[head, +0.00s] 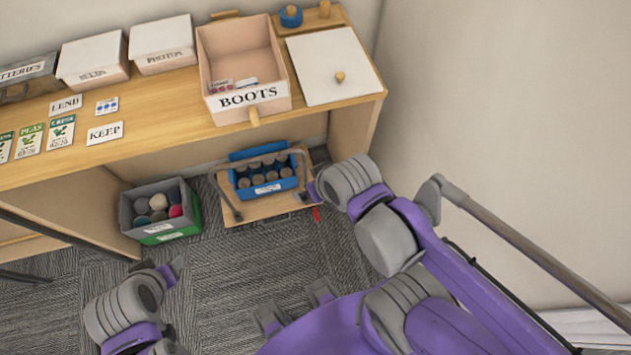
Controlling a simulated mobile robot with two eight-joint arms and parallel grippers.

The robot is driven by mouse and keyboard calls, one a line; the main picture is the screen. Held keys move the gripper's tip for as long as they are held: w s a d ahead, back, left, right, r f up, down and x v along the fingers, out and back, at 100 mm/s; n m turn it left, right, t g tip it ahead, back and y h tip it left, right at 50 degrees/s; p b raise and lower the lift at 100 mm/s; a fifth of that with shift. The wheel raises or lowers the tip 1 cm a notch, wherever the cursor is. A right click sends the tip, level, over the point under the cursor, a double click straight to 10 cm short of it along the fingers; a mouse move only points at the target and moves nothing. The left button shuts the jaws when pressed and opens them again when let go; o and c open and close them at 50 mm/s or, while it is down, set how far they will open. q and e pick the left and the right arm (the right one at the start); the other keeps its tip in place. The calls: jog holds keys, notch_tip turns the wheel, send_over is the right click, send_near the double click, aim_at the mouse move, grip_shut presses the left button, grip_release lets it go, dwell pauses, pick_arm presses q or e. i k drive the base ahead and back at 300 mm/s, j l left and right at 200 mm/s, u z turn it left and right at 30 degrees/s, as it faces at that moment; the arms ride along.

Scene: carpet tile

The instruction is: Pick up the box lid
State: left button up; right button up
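The box lid (329,68) is a flat white square panel with a small round wooden knob (340,77). It lies on the right end of the wooden shelf top, beside the open BOOTS box (252,97). My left gripper (172,268) is low over the carpet at the lower left, far from the lid. My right gripper (314,191) is below the shelf, by the right side of the wooden board with the blue crate, and apart from the lid. The fingers of both grippers are too small and partly hidden to judge their opening.
Two lidded white boxes (163,44) stand left of the BOOTS box. Label cards and seed packets (61,132) lie along the shelf (186,121). A wall closes the right side.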

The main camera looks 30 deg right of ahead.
aim_at(330, 66)
jog(key=z, duration=1.25)
